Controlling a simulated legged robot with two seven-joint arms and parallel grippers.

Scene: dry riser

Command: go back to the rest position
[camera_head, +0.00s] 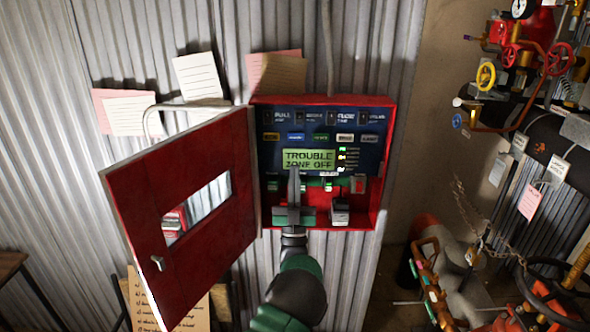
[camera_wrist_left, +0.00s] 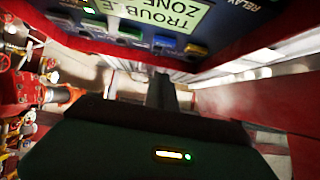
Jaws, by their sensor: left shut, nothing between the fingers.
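My left gripper (camera_head: 294,188) is in front of the lower middle of the red alarm panel (camera_head: 389,160), with its fingers pointing up below the display. It is shut and empty. The panel's red door (camera_head: 185,245) stands open to the left. The display (camera_head: 309,160) reads "TROUBLE ZONE OFF"; part of it also shows in the left wrist view (camera_wrist_left: 172,12). In that wrist view the gripper's dark fingers (camera_wrist_left: 160,90) are together, under the panel face. I cannot tell whether the fingers touch the panel. My right gripper is in neither view.
Paper notes (camera_head: 199,76) hang on the corrugated wall above the door. Red pipes and valves (camera_head: 512,55) fill the right side, with a black handwheel (camera_head: 553,280) low down. A wooden table edge (camera_head: 12,266) shows at the lower left.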

